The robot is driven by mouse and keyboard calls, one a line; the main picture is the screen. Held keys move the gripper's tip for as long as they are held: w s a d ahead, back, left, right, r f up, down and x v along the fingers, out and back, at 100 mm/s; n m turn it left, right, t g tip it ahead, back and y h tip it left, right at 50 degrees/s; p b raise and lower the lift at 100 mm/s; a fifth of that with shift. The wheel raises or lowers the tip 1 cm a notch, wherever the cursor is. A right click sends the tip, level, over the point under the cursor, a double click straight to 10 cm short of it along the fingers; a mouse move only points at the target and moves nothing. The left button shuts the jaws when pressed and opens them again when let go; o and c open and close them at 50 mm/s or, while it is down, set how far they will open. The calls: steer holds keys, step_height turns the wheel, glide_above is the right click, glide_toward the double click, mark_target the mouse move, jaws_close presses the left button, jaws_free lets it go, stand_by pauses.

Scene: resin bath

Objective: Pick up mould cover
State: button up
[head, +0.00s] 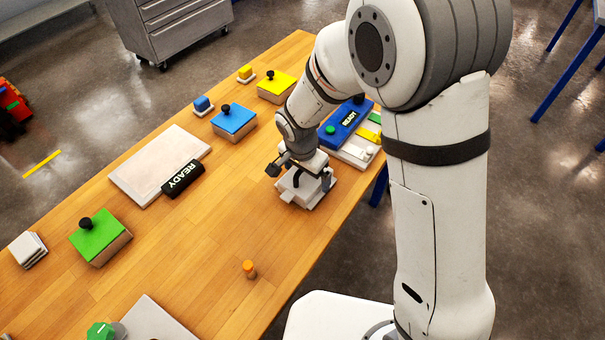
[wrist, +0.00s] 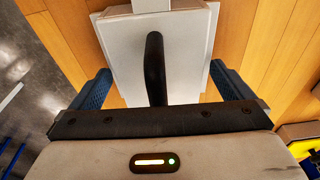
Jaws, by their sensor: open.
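The likely mould cover is a pale grey-white square lid with a black upright handle. It shows below my gripper in the wrist view (wrist: 190,50) and on a pale block near the table's right edge in the head view (head: 288,192). My gripper (wrist: 162,82) is open, with one blue-padded finger on each side of the handle (wrist: 154,65).
Boxes with green (head: 97,236), blue (head: 233,119) and yellow (head: 277,84) knobbed tops stand on the wooden table. A pale slab (head: 150,165) with a black READY sign (head: 183,179) lies left. A blue READY panel (head: 345,124) is behind my gripper. An orange peg (head: 249,269) stands nearer.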

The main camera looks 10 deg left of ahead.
steer(key=shift+r, duration=0.1)
steer(key=c, duration=1.5)
